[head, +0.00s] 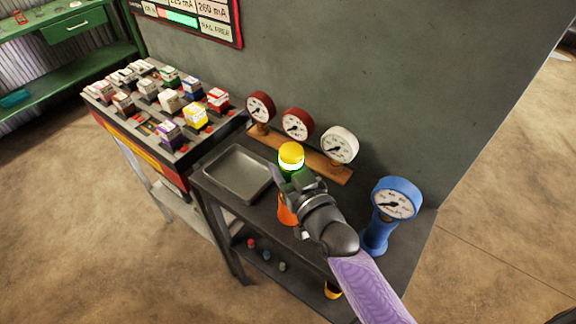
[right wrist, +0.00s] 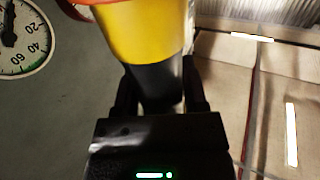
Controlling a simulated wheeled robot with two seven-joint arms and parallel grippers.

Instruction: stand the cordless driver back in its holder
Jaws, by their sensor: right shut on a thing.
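My right gripper (head: 296,180) is shut on a yellow and black piece that I take for the cordless driver (head: 291,154). Its rounded yellow top with a bright band shows above the fingers in the head view. In the right wrist view its yellow body (right wrist: 142,32) narrows to a black part between the fingers (right wrist: 158,95). An orange piece (head: 286,212) shows just below the gripper, mostly hidden; I cannot tell whether it is the holder or part of the driver. No holder is clearly seen. My left gripper is not in view.
A metal tray (head: 238,173) lies left of the gripper on the dark bench. Dial gauges on a wooden strip (head: 318,164) stand behind. A blue gauge stand (head: 378,232) is at right. A rack of coloured blocks (head: 160,100) is at left. Small items lie on the lower shelf (head: 258,262).

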